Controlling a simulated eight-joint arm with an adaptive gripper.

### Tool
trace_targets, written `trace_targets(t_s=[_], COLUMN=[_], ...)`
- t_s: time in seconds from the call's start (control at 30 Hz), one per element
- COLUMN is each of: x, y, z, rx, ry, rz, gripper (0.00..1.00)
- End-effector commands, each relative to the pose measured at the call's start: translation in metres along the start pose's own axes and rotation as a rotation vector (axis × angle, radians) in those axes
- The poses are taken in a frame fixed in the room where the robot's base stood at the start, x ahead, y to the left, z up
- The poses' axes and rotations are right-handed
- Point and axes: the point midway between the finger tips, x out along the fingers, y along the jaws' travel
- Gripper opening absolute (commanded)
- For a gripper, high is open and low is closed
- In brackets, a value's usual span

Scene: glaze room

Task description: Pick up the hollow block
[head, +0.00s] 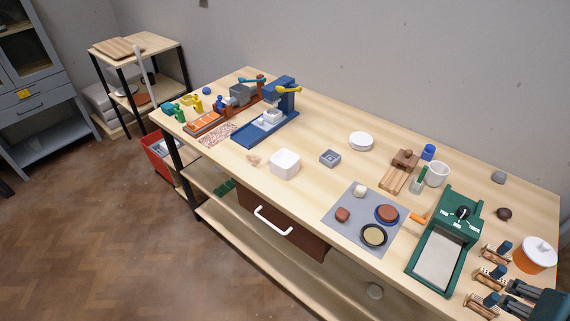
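A small grey-blue block with a square hollow in its top, the hollow block (330,158), sits upright on the long wooden table (315,196) near its middle. It stands apart from its neighbours, and its top is uncovered. A white square tub (285,164) is to its left, and a round white dish (361,141) is behind it to the right.
A grey mat (340,224) with round pieces lies to the block's front right. A wooden slatted piece (394,178) and a white cup (437,174) stand to the right. A blue press (279,108) stands left; a green machine (455,225) stands right. Bare tabletop surrounds the block.

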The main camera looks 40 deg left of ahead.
Motion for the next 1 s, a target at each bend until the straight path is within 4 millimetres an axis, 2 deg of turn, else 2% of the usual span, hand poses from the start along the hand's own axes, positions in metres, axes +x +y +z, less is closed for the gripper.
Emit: trace_targets(t_s=[0.37,0.6,1.0], x=[0.0000,0.0000,-0.0005], y=[0.0000,0.0000,-0.0013], z=[0.0000,0.0000,-0.0019], rx=[0.000,0.000,-0.004], ry=[0.000,0.000,-0.002], rz=[0.000,0.000,-0.002], gripper=[0.40,0.69,0.69])
